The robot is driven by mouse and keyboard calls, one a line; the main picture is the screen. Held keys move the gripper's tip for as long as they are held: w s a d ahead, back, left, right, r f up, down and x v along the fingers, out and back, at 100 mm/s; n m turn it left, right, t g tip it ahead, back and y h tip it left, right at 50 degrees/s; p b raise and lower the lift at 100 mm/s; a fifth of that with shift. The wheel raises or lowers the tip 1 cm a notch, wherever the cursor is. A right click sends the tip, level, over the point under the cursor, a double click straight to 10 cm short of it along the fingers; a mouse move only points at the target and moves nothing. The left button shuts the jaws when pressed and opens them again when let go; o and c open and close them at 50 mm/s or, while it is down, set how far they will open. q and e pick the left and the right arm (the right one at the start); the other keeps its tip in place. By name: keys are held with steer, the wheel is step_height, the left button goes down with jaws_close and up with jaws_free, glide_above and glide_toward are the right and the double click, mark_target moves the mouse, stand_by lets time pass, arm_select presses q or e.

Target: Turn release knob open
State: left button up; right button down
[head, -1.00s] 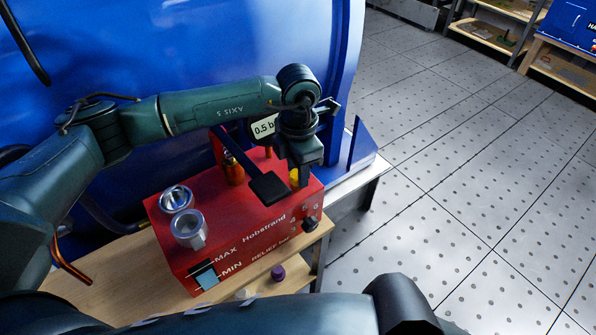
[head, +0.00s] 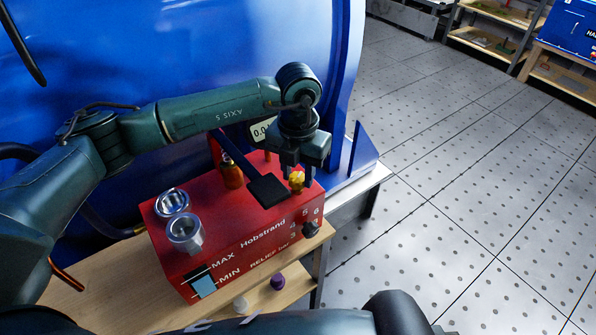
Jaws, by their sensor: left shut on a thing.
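A small yellow knob (head: 297,181) stands on the right end of the top of a red pump box (head: 215,235). It is likely the release knob. My left gripper (head: 297,176) points down over it and is shut on it, with fingers at its sides. The fingers partly hide the knob. A black relief knob (head: 311,229) is on the box's front face, below the gripper and apart from it. A display (head: 262,130) behind the arm is partly covered and seems to start with 0.0. My right gripper is out of view.
A black lever pad (head: 268,190) lies just left of the gripper. A large blue tank (head: 220,50) rises behind. A purple cap (head: 277,281) sits on the shelf below. Right floor is clear.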

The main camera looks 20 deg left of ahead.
mark_target(298, 177)
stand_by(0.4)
arm_select(q)
steer(key=o, duration=1)
steer(key=shift+c, duration=0.2)
step_height(298, 177, up, 13)
steer(key=shift+b, duration=0.4)
